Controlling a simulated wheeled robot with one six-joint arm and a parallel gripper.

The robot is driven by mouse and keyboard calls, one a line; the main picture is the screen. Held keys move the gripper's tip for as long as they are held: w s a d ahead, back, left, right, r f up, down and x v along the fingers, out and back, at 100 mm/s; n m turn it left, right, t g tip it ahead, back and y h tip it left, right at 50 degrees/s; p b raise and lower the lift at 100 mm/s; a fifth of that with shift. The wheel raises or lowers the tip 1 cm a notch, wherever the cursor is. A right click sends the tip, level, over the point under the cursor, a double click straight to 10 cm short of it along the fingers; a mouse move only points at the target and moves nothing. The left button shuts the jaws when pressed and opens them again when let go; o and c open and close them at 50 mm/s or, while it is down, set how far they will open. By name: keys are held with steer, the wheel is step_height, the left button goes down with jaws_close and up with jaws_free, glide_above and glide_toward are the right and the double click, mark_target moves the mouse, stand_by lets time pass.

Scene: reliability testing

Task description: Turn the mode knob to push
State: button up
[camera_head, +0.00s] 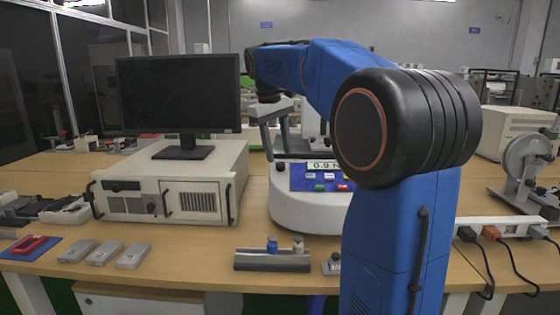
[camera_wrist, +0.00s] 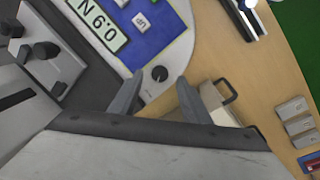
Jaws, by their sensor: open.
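The mode knob (camera_wrist: 159,73) is a small round black knob at the corner of the blue panel (camera_wrist: 165,45) in the wrist view. Its small marking is too small to read. In the head view it is a dark dot (camera_head: 280,167) at the upper left of the panel of the white tester (camera_head: 300,215). The panel's display (camera_head: 323,166) reads 0.9 N. My gripper (camera_wrist: 160,79) is open and empty, with one finger on each side of the knob in the wrist view. In the head view my gripper (camera_head: 274,128) is above the panel; I cannot tell the exact gap.
A monitor (camera_head: 180,93) on a beige computer case (camera_head: 170,185) stands left of the tester. A grey block (camera_head: 272,262) with small pegs lies in front. Several grey pieces and a red part (camera_head: 28,244) lie front left. A power strip (camera_head: 500,228) is at the right.

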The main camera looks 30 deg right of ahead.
mark_target(281, 164)
steer(key=shift+d+f, duration=0.2)
steer(key=shift+f, duration=0.8)
steer(key=shift+d+f, duration=0.15)
steer(key=shift+f, duration=0.85)
steer(key=c, duration=1)
